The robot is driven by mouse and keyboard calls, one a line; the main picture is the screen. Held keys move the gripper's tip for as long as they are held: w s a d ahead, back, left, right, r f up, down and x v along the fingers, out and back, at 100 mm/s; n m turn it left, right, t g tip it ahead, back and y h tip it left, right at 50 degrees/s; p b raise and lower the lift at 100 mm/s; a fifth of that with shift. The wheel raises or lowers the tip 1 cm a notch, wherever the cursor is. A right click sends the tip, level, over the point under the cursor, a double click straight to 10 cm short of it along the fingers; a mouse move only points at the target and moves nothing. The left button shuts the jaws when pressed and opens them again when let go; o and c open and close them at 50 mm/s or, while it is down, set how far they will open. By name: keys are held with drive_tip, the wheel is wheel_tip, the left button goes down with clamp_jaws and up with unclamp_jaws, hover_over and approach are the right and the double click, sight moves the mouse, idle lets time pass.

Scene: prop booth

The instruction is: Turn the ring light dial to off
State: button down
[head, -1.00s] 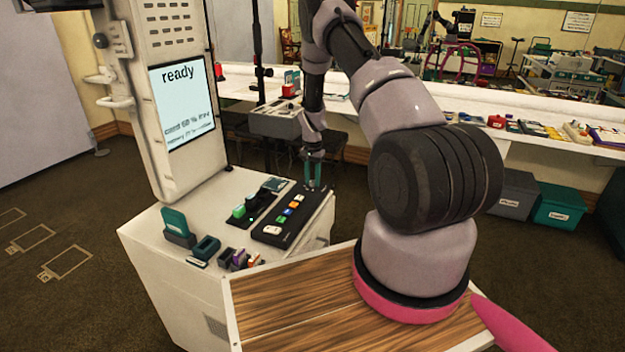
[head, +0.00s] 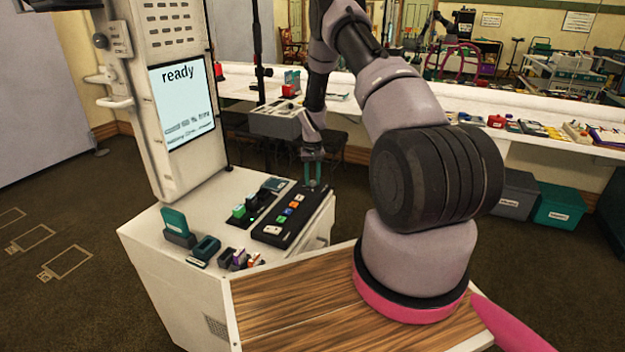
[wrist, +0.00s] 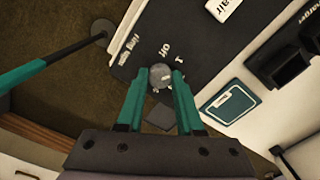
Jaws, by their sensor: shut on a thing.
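The ring light dial (wrist: 161,77) is a small round grey knob on a black panel (wrist: 130,58), with the white words "ring light", "off" and a "1" printed beside it. My gripper (wrist: 160,74) has its two teal fingers on either side of the dial and is shut on it. In the head view my gripper (head: 314,181) points down at the far right end of the black panel, and the dial is too small to make out there. Which mark the dial points to is unclear.
The panel's coloured buttons (head: 289,212) lie just left of my gripper. A tall screen (head: 181,103) reading "ready" stands at the left. Green card holders (head: 176,226) and small items fill the counter's front left. A long white shelf lies behind.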

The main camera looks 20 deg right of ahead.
sight(312, 181)
drive_tip(key=n, duration=1.1)
drive_tip(key=shift+n, duration=0.5)
drive_tip(key=c, duration=0.5)
unclamp_jaws()
drive_tip(key=shift+c, duration=0.2)
wheel_tip(312, 181, up, 11)
idle(0.3)
